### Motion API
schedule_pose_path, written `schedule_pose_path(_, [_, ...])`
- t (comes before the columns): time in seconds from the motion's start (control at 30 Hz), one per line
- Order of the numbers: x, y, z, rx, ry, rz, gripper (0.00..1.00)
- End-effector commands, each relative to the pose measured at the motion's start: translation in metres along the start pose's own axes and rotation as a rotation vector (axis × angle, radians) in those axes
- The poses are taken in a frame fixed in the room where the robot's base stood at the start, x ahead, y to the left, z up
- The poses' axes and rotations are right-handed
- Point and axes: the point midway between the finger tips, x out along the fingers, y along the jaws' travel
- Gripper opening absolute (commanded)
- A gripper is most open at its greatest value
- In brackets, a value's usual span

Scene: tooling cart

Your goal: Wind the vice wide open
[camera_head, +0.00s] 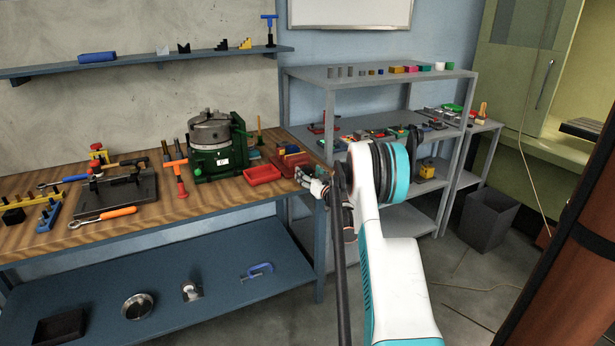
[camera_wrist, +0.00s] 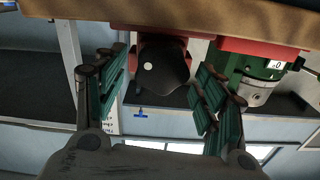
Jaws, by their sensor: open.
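The red vice (camera_head: 291,160) stands at the right end of the wooden workbench. In the wrist view, a red body with a dark grey rounded front (camera_wrist: 165,68), which looks like the vice, lies between my fingers. A small pale round spot shows on that dark front. My gripper (camera_head: 313,184) is at the bench's right end, just in front of the vice. Its green-padded fingers (camera_wrist: 163,85) are open and spread either side of the dark part, with nothing gripped. I cannot make out the vice's handle or how far its jaws stand apart.
A green machine with a round chuck (camera_head: 210,145) and a red tray (camera_head: 262,175) stand left of the vice. Orange-handled tools and clamps lie further left on the bench (camera_head: 240,196). Grey shelving (camera_head: 400,76) stands behind my arm. Floor is open at the lower right.

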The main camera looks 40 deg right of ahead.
Motion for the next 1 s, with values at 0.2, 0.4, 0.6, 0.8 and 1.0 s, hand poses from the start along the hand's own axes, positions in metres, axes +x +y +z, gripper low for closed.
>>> schedule_pose_path(0.2, [0.014,-0.001,0.0,0.0,0.0,0.0,0.64])
schedule_pose_path(0.4, [0.015,-0.001,-0.001,0.0,0.0,0.0,0.64])
schedule_pose_path(0.6, [0.015,0.0,-0.001,0.0,0.0,0.0,0.37])
schedule_pose_path(0.8, [0.015,0.0,-0.001,0.0,0.0,0.0,0.2])
schedule_pose_path(1.0, [0.015,-0.001,-0.001,-0.021,0.0,0.0,0.2])
